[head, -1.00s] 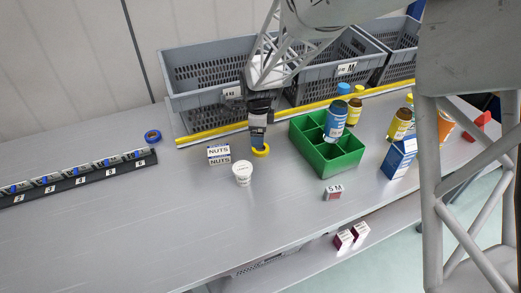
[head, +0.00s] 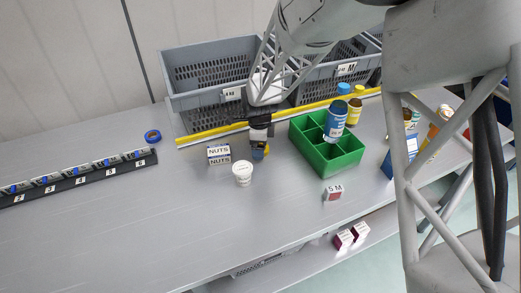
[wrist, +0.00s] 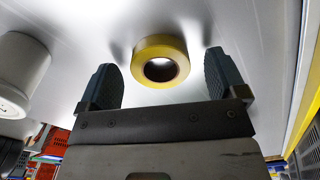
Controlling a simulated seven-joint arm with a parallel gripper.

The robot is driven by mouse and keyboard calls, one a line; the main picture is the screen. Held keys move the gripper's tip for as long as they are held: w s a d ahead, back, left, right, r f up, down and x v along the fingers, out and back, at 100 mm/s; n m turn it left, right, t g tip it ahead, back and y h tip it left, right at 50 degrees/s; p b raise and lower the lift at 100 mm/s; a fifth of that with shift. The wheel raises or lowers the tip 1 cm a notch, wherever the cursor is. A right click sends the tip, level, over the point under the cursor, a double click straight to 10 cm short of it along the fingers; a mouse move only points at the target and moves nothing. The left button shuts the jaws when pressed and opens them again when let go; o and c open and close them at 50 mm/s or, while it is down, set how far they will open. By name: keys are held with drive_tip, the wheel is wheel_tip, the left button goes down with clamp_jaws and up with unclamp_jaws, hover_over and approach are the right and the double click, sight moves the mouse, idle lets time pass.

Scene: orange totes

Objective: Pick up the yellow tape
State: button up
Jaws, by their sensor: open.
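The yellow tape (wrist: 160,47) is a ring lying on the table, seen in the wrist view ahead of and between my two fingers. My gripper (wrist: 162,80) is open, one finger on each side of the tape, with gaps to both. In the head view my gripper (head: 259,150) is low over the table, and only a bit of the yellow tape (head: 266,151) shows beside the fingers. The rest of the tape is hidden there.
A white cup (head: 242,174) and NUTS boxes (head: 219,155) stand close at the left and front. A green divided bin (head: 340,157) stands at the right. Grey crates (head: 205,75) and a yellow strip (head: 205,137) lie behind. Blue tape (head: 152,136) lies farther left.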

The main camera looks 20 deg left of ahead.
drive_tip(key=shift+f, duration=0.4)
drive_tip(key=c, duration=1)
drive_tip(key=shift+r, duration=0.15)
drive_tip(key=shift+r, duration=0.55)
wheel_tip(320, 180, up, 2)
drive_tip(key=shift+r, duration=0.1)
drive_tip(key=s+d, duration=0.3)
drive_tip(key=s, duration=0.1)
drive_tip(key=s+d+r, duration=0.1)
drive_tip(key=s+d, duration=0.2)
drive_tip(key=s, duration=0.1)
drive_tip(key=s+d, duration=0.3)
drive_tip(key=s, duration=0.1)
drive_tip(key=shift+s+d+r, duration=0.2)
drive_tip(key=shift+s+d, duration=0.1)
drive_tip(key=shift+s, duration=0.1)
